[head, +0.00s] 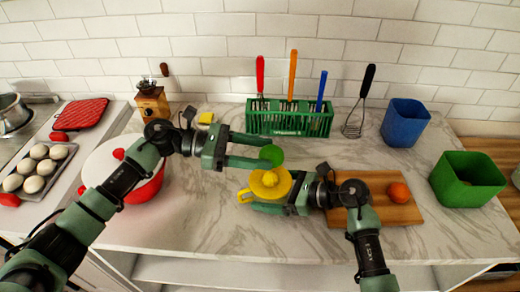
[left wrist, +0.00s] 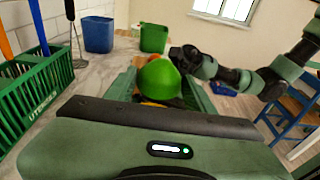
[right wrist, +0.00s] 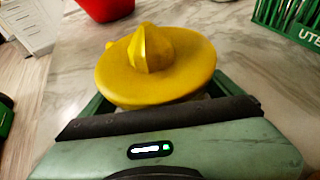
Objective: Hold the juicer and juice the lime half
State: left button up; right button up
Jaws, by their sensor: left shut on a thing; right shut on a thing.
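The yellow juicer (head: 270,183) stands upright on the marble counter, with its ribbed cone pointing up. My right gripper (head: 262,203) is shut on the juicer from the right; the juicer's dish and cone also fill the middle of the right wrist view (right wrist: 155,70). The green lime half (head: 272,155) is held by my left gripper (head: 270,153), just above and behind the juicer's cone. The lime's rounded green side faces the left wrist view (left wrist: 158,80). Its cut face is hidden. The lime and the cone look apart in the head view.
A green utensil crate (head: 290,122) stands behind the lime. A wooden board (head: 375,205) with an orange fruit (head: 399,192) lies to the right. A red pot (head: 140,185) is at the left. Blue (head: 404,122) and green (head: 467,180) bins stand at the right.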

pick_arm(q)
jog(key=shift+f, duration=2.85)
jog(key=o, duration=0.5)
jog(key=c, duration=0.5)
